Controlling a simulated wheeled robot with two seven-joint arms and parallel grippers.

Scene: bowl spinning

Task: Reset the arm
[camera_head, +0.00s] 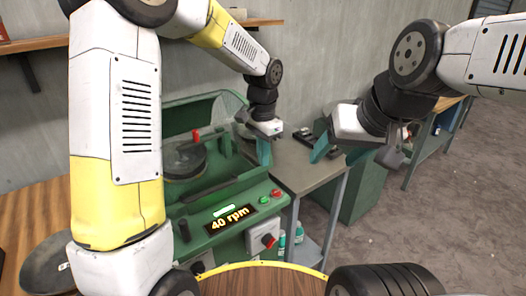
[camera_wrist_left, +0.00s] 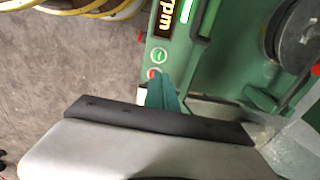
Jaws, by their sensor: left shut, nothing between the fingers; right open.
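My left arm arches in from the left in the head view, and my left gripper (camera_head: 264,155) hangs shut and empty over the right end of the green machine (camera_head: 190,222). Its teal fingers (camera_wrist_left: 162,94) show together in the left wrist view, overlapping the machine's panel near a red button (camera_wrist_left: 154,73). My right gripper (camera_head: 356,158) comes in from the right. No object is in either gripper.
The machine carries a round dark disc (camera_head: 184,161), a "40 rpm" display (camera_head: 231,219) and a red knob (camera_head: 268,240). A grey table (camera_head: 293,172) adjoins it on the right. A dark bowl (camera_head: 45,262) sits at lower left. Open floor (camera_head: 446,215) lies at right.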

